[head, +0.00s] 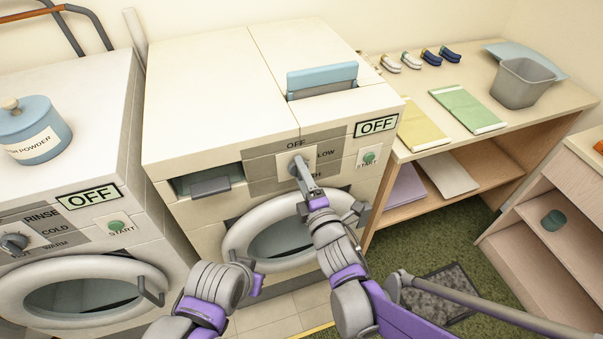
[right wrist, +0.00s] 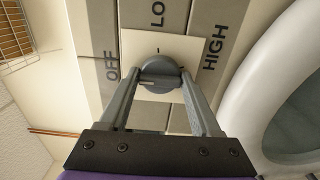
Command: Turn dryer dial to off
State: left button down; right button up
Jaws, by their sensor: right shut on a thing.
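The dryer (head: 205,120) is the white machine in the middle of the head view. Its grey round dial (right wrist: 160,75) sits on a light square plate between the labels OFF, LOW and HIGH. The dial's pointer direction is hard to tell. A green display (head: 376,125) on the dryer reads OFF. My right gripper (head: 300,172) reaches the dial and hides part of it. In the right wrist view its two fingers (right wrist: 160,82) close on the dial from both sides. My left gripper (head: 250,275) is low in front of the dryer, with its jaws not clearly seen.
A washer (head: 75,95) with its own dial (head: 13,243) and OFF display stands at left, a blue powder jar (head: 38,140) on top. The dryer's round door (head: 290,235) is below the dial. A shelf table (head: 405,85) at right holds folded cloths and a grey bin (head: 522,83).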

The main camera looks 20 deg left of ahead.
jog(key=o, duration=1.4)
jog(key=shift+c, duration=0.2)
jog(key=v, duration=1.1)
jog(key=shift+w, duration=0.1)
jog(key=d+f+m+g+h+p, duration=0.1)
jog(key=d+m+g+h+p, duration=0.1)
jog(key=d+m+h, duration=0.5)
jog(key=d+f+m+g+h+p, duration=0.1)
jog(key=d+f+m+g+h, duration=0.1)
jog(key=d+m, duration=0.85)
jog(key=s+d+m+g+p, duration=0.1)
jog(key=s+d+m+g, duration=0.1)
jog(key=s, duration=0.4)
jog(key=s+d+f+m+g+h+p, duration=0.1)
jog(key=s+d+m+g, duration=0.2)
jog(key=s+d+m, duration=0.2)
jog(key=shift+s+f+g, duration=0.3)
jog(key=shift+s+f, duration=0.05)
jog(key=shift+s, duration=0.1)
